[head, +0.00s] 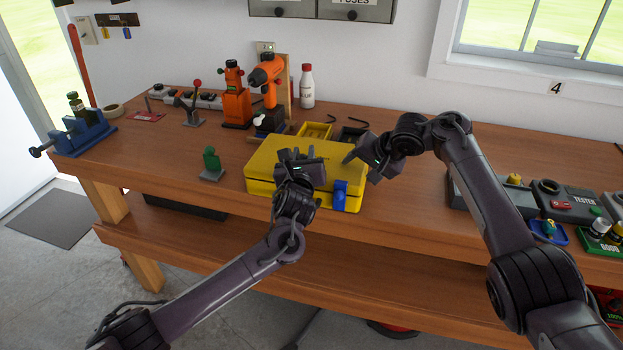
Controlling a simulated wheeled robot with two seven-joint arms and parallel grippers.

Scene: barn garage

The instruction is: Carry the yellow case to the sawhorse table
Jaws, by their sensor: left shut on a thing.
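The yellow case (262,167) lies flat and closed on the wooden workbench, with a blue latch or tag (340,195) on its front right. My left gripper (296,155) is over the middle of the case lid and is shut on the case, though its arm hides the exact grip point. My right gripper (352,160) is at the right end of the case, close to its back right corner; I cannot tell whether it touches the case or how its jaws stand. The sawhorse table is not recognisable in this view.
The workbench (130,165) holds a blue vise (80,135) at left, a small green-topped stand (211,165) left of the case, orange tools (267,75) and a white bottle (307,87) behind it. A tester tray (575,205) stands at right. Yellow bins (315,131) sit just behind the case.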

